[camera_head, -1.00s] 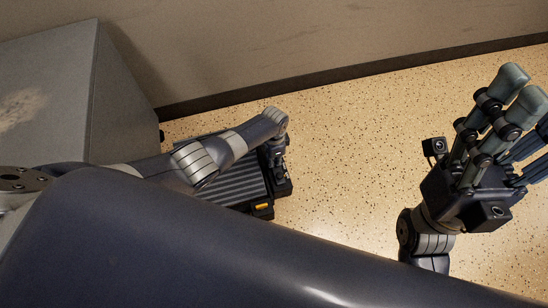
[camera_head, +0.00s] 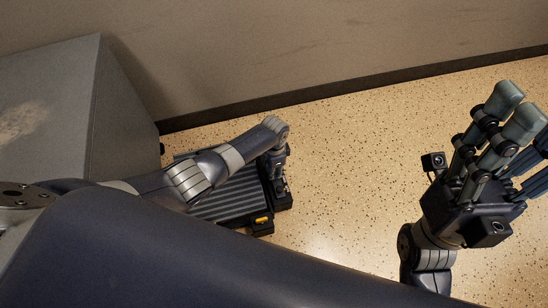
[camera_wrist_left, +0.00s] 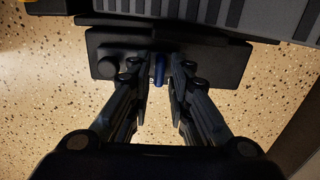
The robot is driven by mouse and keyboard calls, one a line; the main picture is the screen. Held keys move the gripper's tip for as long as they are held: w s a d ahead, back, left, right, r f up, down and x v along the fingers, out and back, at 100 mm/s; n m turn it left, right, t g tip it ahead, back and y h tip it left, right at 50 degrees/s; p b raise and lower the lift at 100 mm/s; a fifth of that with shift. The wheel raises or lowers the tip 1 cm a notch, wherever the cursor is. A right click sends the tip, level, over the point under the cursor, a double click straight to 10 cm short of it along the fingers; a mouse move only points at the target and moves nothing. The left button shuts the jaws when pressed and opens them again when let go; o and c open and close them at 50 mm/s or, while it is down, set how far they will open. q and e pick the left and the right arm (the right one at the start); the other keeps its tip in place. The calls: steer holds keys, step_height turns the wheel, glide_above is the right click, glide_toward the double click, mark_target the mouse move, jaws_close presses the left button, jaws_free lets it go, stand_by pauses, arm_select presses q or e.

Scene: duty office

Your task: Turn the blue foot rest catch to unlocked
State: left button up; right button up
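The grey ribbed foot rest (camera_head: 237,200) lies on the floor in the head view, partly hidden by my left arm. In the left wrist view the blue catch (camera_wrist_left: 159,70) stands out from a dark plate (camera_wrist_left: 224,62) on the foot rest's side. My left gripper (camera_wrist_left: 160,66) is open, with one finger on each side of the catch. Narrow gaps seem to show between fingers and catch, so contact is not clear. In the head view the catch is hidden behind my left gripper. My right gripper (camera_head: 521,138) is open and empty, far to the right.
A grey cabinet (camera_head: 45,115) stands left of the foot rest. A wall with dark skirting (camera_head: 350,88) runs behind. A round dark knob (camera_wrist_left: 107,67) is beside the catch. A small orange part (camera_head: 262,219) marks the foot rest's near corner. Speckled floor (camera_head: 345,170) to the right is clear.

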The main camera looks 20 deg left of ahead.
arm_select(q)
step_height(320, 180, up, 10)
stand_by(0.5)
stand_by(0.4)
